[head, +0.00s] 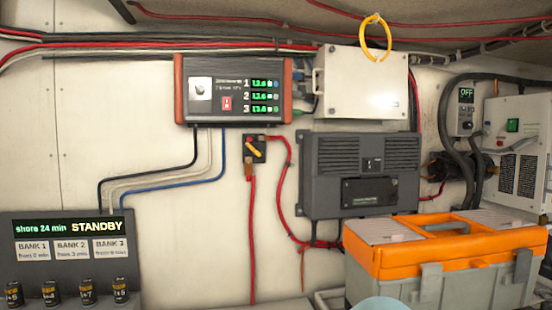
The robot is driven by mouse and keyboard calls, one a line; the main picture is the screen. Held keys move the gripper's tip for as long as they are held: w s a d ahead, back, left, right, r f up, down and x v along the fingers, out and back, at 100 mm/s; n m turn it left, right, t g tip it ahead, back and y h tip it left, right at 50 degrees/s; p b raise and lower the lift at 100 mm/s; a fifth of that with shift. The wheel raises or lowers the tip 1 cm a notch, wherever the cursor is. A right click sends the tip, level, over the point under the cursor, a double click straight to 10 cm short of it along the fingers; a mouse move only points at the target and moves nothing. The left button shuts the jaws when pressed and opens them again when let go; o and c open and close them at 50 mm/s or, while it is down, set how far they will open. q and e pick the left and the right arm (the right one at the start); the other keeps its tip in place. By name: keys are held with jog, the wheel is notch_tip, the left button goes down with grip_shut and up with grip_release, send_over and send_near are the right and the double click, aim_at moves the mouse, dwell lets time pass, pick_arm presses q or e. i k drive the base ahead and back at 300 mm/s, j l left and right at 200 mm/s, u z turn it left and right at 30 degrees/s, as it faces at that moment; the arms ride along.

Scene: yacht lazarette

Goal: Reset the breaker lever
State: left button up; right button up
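A small black switch box (260,157) is fixed on the white wall left of the grey ribbed unit. It carries a yellow lever (253,146), which looks like the breaker lever. The lever lies at a slant, its upper end to the left and its lower end to the right. Red cables run from the box. Any marking of its positions is too small to read. Neither of my grippers is in the head view.
Above hang a display panel (217,115) with a red switch and a white box (350,85). The grey ribbed unit (320,160) is to the right. An orange-lidded toolbox (400,258) stands front right. A STANDBY console (40,262) with several small cylinders is lower left.

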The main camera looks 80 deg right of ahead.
aim_at(247, 145)
jog(key=k+l, duration=0.85)
jog(key=k, duration=0.15)
